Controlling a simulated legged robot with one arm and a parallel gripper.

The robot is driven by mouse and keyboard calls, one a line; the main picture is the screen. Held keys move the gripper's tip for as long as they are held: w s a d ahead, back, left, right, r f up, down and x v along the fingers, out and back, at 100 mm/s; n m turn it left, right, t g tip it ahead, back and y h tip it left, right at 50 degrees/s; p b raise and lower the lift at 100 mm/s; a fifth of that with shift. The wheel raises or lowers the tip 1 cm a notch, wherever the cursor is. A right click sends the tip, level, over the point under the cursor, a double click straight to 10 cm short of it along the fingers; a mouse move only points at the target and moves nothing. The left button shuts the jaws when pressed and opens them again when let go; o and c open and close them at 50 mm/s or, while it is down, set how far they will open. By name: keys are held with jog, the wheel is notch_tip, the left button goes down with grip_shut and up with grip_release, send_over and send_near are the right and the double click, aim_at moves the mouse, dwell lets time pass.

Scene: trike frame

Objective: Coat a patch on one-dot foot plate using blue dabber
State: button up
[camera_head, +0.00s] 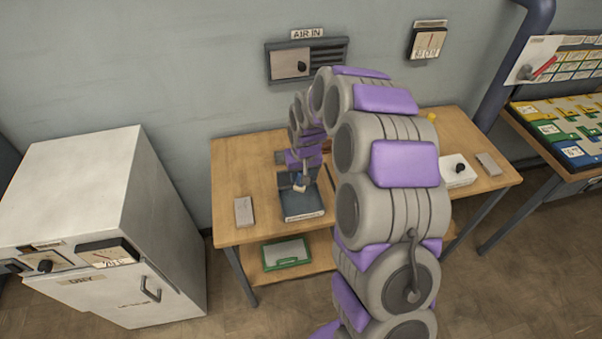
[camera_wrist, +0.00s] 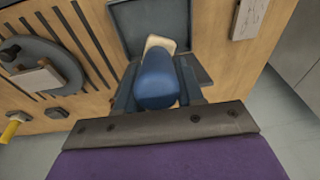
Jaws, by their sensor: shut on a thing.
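My gripper (camera_head: 300,184) is over the dark tray (camera_head: 303,209) on the wooden workbench. In the wrist view my gripper (camera_wrist: 158,88) is shut on the blue dabber (camera_wrist: 156,80), a rounded blue body with a pale blocky end (camera_wrist: 160,43) pointing at the tray (camera_wrist: 125,18). I cannot tell whether that end touches the tray. A pale flat plate (camera_head: 243,212) lies left of the tray; it also shows in the wrist view (camera_wrist: 248,18). Another pale plate (camera_head: 489,164) lies at the bench's right end. No dot marks are readable, so I cannot tell which is the one-dot foot plate.
In the wrist view a grey disc (camera_wrist: 22,52) carries a pale block (camera_wrist: 38,79). A white box with a black knob (camera_head: 459,171) stands on the bench's right side. A white cabinet (camera_head: 90,190) stands left. A green-edged tray (camera_head: 286,253) is on the lower shelf.

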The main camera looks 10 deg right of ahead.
aim_at(301, 187)
jog(key=shift+w+d+f, duration=0.15)
jog(key=shift+w+f, duration=0.15)
jog(key=shift+f, duration=0.5)
jog(key=shift+f+b, duration=1.3)
jog(key=shift+f, duration=1.55)
jog(key=shift+s+f, duration=0.1)
jog(key=shift+f, duration=0.4)
jog(key=shift+r, duration=0.1)
jog(key=shift+r+p, duration=1.45)
jog(key=shift+r, duration=1.95)
